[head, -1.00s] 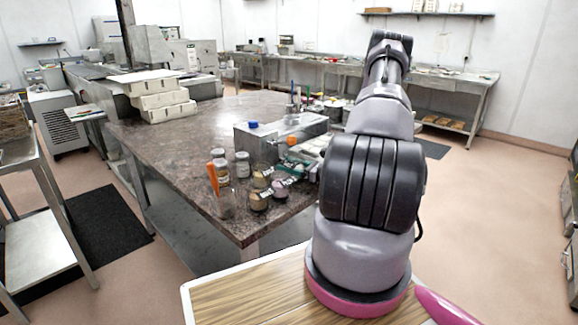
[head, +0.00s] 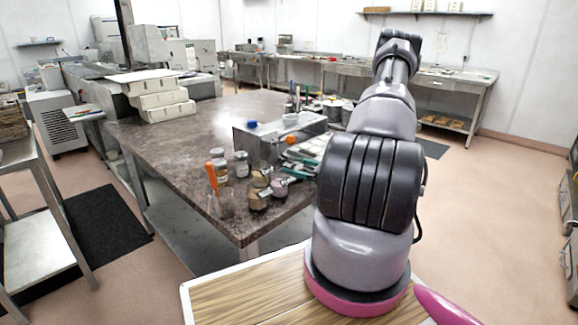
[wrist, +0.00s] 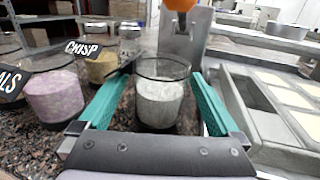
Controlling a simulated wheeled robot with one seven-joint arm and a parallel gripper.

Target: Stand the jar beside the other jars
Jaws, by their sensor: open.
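In the wrist view, a clear glass jar with pale grey-white contents (wrist: 160,103) stands upright between the two teal fingers of my gripper (wrist: 160,80). The fingers are apart, one on each side of the jar; I cannot tell whether either touches it. To its left stand a jar with purple contents (wrist: 55,97), its black tag ending in "ALS", and a tan jar (wrist: 101,66) tagged "CRISP". In the head view, the purple jar (head: 279,188) and tan jar (head: 258,198) are near the table corner; the jar between my fingers is not clear there.
A metal block (head: 262,140) with blue and orange items stands behind the jars. A compartmented tray (wrist: 265,105) lies close on the right in the wrist view. An orange-handled item (head: 213,175) and more jars stand left.

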